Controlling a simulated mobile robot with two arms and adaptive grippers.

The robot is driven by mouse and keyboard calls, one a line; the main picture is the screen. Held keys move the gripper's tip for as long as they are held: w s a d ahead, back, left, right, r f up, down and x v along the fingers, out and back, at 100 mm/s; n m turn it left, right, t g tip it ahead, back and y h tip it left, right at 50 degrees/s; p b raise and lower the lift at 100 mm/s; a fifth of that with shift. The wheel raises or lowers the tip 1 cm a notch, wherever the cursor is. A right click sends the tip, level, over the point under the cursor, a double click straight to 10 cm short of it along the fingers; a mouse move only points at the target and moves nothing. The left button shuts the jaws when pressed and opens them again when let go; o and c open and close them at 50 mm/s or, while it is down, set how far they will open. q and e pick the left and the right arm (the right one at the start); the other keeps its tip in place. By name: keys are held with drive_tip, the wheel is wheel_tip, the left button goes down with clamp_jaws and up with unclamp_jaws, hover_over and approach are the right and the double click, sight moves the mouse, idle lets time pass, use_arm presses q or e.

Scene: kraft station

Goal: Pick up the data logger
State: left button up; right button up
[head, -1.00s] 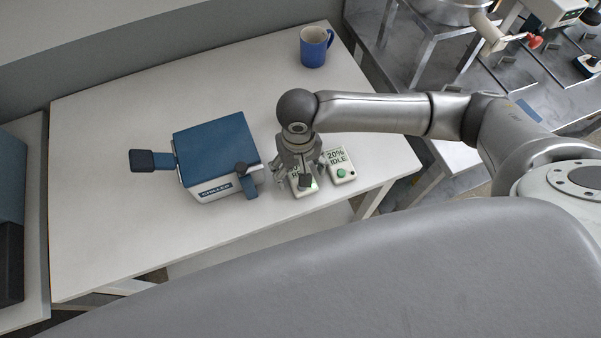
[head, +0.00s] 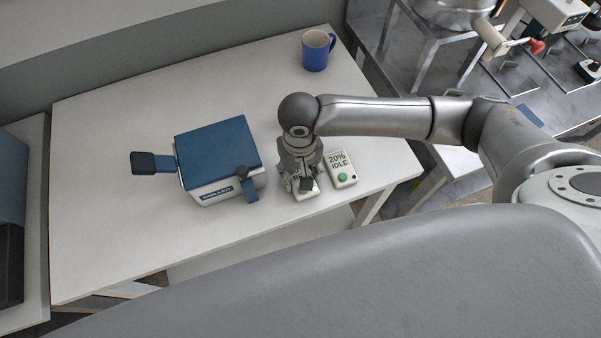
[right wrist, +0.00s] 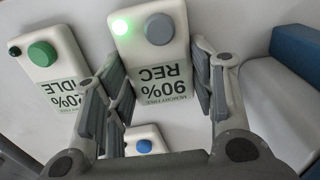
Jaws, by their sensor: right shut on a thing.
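A white data logger (right wrist: 152,62) with "90% REC" on its screen, a lit green lamp and a grey button lies between the fingers of my right gripper (right wrist: 155,92) in the right wrist view. In the head view my right gripper (head: 303,182) is shut on this logger (head: 306,195) at the table's front right and mostly covers it. A second logger (head: 341,168) reads "20% IDLE" and has a green button; it lies just right of the gripper and also shows in the wrist view (right wrist: 52,62). My left gripper is not in view.
Another white device with a blue button (right wrist: 145,141) shows partly behind the fingers in the wrist view. A blue and white machine (head: 216,160) with side handles stands left of the gripper. A blue mug (head: 314,52) stands at the back. The table's left side (head: 95,220) is clear.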

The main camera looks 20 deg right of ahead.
drive_tip(key=shift+r, duration=0.3)
drive_tip(key=r, duration=0.1)
drive_tip(key=r+b, duration=0.1)
drive_tip(key=shift+s+a+r, duration=0.15)
drive_tip(key=shift+s+r, duration=0.15)
drive_tip(key=shift+r, duration=0.1)
drive_tip(key=s+r, duration=0.1)
drive_tip(key=r, duration=0.1)
drive_tip(key=s+r, duration=0.1)
drive_tip(key=s, duration=0.1)
drive_tip(key=s+a+r, duration=0.1)
drive_tip(key=r, duration=0.1)
drive_tip(key=shift+s+r+b, duration=0.25)
drive_tip(key=shift+r+b, duration=0.05)
drive_tip(key=shift+r, duration=0.05)
drive_tip(key=s+a+r, duration=0.2)
drive_tip(key=s+r, duration=0.2)
drive_tip(key=s, duration=0.5)
drive_tip(key=w+d+f+b, duration=0.1)
drive_tip(key=w+d+b, duration=0.3)
drive_tip(key=w+d, duration=0.6)
drive_tip(key=w, duration=0.3)
drive_tip(key=shift+d+f, duration=0.25)
drive_tip(key=shift+d, duration=0.05)
